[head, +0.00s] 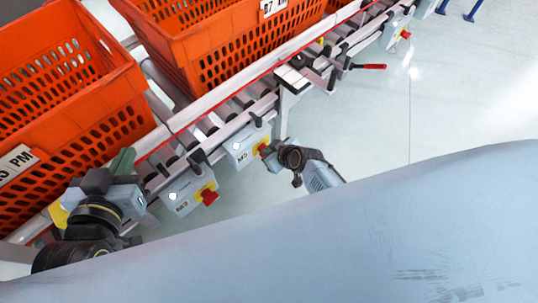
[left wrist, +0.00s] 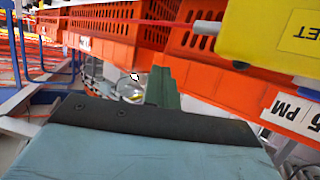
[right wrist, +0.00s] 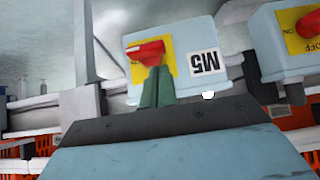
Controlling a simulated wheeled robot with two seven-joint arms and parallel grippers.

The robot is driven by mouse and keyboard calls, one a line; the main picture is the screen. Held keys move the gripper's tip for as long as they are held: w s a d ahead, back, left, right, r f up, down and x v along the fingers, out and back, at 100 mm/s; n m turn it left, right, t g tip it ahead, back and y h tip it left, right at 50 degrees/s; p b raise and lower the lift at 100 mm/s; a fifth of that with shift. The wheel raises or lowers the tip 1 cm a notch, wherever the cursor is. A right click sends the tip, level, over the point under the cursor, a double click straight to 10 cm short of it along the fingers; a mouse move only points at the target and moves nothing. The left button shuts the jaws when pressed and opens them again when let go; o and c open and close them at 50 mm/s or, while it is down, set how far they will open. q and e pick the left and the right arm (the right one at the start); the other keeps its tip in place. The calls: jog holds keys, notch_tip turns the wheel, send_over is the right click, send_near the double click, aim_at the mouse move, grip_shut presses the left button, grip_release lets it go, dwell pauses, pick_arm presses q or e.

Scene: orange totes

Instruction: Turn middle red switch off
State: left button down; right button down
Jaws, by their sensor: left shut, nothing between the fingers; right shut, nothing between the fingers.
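The grey switch box labelled M5 (head: 243,150) hangs on the conveyor's side rail in the middle of the head view. In the right wrist view its red switch (right wrist: 146,50) lies across a yellow plate. My right gripper (right wrist: 157,82) is shut, its green fingertips overlapping the lower edge of that red switch; I cannot tell whether they touch. In the head view my right gripper (head: 268,154) is at the M5 box's right side and mostly hides its switch. My left gripper (head: 123,160) is shut and empty beside the rail at left; its green fingers show in the left wrist view (left wrist: 163,88).
Another switch box (head: 185,192) with a red switch (head: 209,197) hangs at left, and a third (head: 396,28) at upper right. Orange totes (head: 70,110) stand on the rollers. A red-handled lever (head: 370,66) juts out. The floor (head: 440,100) at right is clear.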

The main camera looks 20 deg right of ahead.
pick_arm(q)
jog(key=shift+w+d+r+t+h+b, duration=0.2)
jog(key=shift+r+t, duration=0.35)
jog(key=shift+r, duration=0.3)
jog(key=shift+w+d+r+t+h+b, duration=0.15)
jog(key=shift+w+d+r+t+h, duration=0.1)
jog(key=shift+r+t, duration=0.5)
jog(key=shift+w+d+r+t+h+b, duration=0.2)
jog(key=shift+r+t, duration=0.2)
jog(key=shift+r, duration=0.55)
pick_arm(e)
jog(key=shift+f, duration=0.85)
pick_arm(q)
jog(key=shift+s+f, duration=0.1)
